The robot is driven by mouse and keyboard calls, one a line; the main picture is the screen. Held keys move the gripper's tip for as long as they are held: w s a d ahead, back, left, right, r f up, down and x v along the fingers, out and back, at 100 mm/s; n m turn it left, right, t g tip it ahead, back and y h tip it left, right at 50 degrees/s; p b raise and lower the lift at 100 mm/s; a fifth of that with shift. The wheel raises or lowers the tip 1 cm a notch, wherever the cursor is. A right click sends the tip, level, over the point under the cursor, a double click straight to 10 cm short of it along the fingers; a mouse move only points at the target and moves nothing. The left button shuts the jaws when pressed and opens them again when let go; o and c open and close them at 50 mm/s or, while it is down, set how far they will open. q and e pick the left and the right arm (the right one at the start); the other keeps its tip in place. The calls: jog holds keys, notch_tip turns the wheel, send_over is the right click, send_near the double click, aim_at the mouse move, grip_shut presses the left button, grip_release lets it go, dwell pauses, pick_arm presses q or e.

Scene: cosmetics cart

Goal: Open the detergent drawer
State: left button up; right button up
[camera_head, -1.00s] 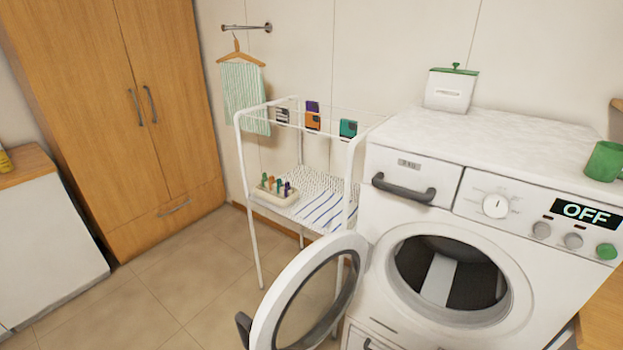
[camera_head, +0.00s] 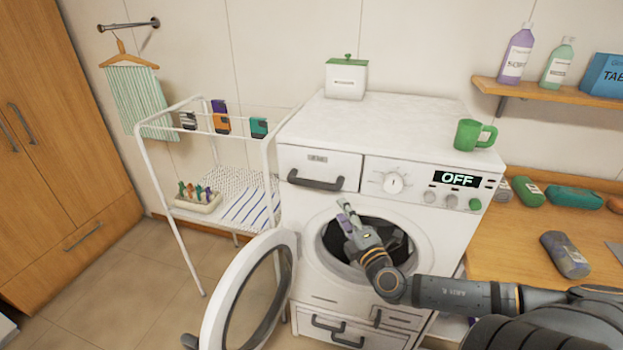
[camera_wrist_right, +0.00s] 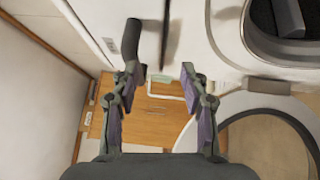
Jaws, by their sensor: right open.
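The detergent drawer (camera_head: 330,167) is the white panel at the washing machine's upper left, and it is shut. Its dark grey bar handle (camera_head: 315,182) runs across its front. My right gripper (camera_head: 345,211) is open and empty, in front of the machine, below and right of the handle in the head view. In the right wrist view the spread fingers of the right gripper (camera_wrist_right: 160,78) show, with the dark handle (camera_wrist_right: 131,42) just beyond the left finger. I cannot tell whether they touch. My left gripper is not in view.
The round door (camera_head: 247,290) of the washing machine (camera_head: 450,235) stands open, below the drawer. A white drying rack (camera_head: 160,170) stands to the left. A green mug (camera_head: 468,135) and a white box (camera_head: 346,80) are on top. A wooden counter (camera_head: 500,250) is at right.

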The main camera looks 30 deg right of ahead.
aim_at(317, 187)
jog(key=a+r+n+t+y, duration=0.1)
jog(key=a+r+n+y, duration=0.1)
jog(key=a+r+y, duration=0.15)
jog(key=shift+h, duration=0.45)
jog(key=w+b, duration=0.1)
jog(key=w, duration=0.2)
jog(key=w+b, duration=0.1)
jog(key=w, duration=0.2)
jog(key=w+r+b, duration=0.1)
jog(key=w, duration=0.2)
jog(key=shift+w+d+r+b, duration=0.1)
jog(key=shift+w+d+b, duration=0.05)
jog(key=shift+d+b, duration=0.25)
jog(key=shift+w+a, duration=0.2)
jog(key=shift+w, duration=0.55)
grip_shut()
